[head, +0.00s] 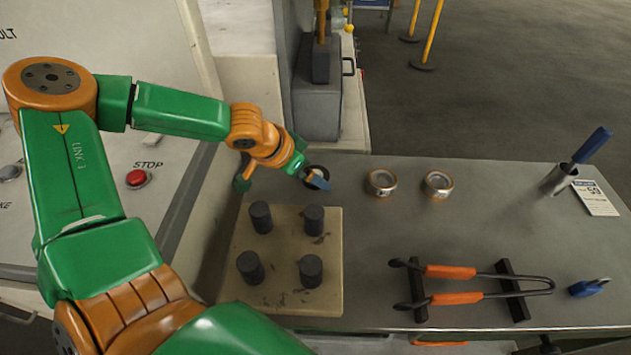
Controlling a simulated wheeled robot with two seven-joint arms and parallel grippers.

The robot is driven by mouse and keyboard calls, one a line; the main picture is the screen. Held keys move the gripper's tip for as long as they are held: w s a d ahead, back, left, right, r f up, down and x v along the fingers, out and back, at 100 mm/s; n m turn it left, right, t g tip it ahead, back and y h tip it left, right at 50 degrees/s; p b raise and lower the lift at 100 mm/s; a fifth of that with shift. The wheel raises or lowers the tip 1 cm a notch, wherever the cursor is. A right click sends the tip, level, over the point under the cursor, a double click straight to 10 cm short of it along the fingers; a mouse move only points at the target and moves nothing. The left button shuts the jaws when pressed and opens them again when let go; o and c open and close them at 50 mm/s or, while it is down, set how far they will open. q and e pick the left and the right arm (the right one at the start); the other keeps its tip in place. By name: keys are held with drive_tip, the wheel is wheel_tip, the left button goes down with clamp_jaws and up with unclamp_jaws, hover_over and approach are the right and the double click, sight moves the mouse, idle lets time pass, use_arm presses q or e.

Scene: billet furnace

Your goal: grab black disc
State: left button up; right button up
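A dark ring-shaped disc (317,170) lies near the back left of the grey table, behind the tan block. It has a pale centre, and a blue-grey fingertip of my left gripper covers part of it. My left gripper (280,182) is open, with one green finger at the left and the other reaching right to the disc. Whether the fingertip touches the disc or is above it, I cannot tell. Nothing shows between the fingers. My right gripper is not in view.
Several black cylinders (314,219) stand on the tan block (284,238). Orange-handled tongs (455,298) rest on black supports, beside a blue padlock (589,287). A metal cup (558,180) stands far right. The table's middle is clear.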

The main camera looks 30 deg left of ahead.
use_arm(q)
drive_tip(key=shift+w+d+f, duration=0.1)
drive_tip(key=shift+w+f, duration=0.1)
drive_tip(key=shift+f, duration=0.15)
clamp_jaws()
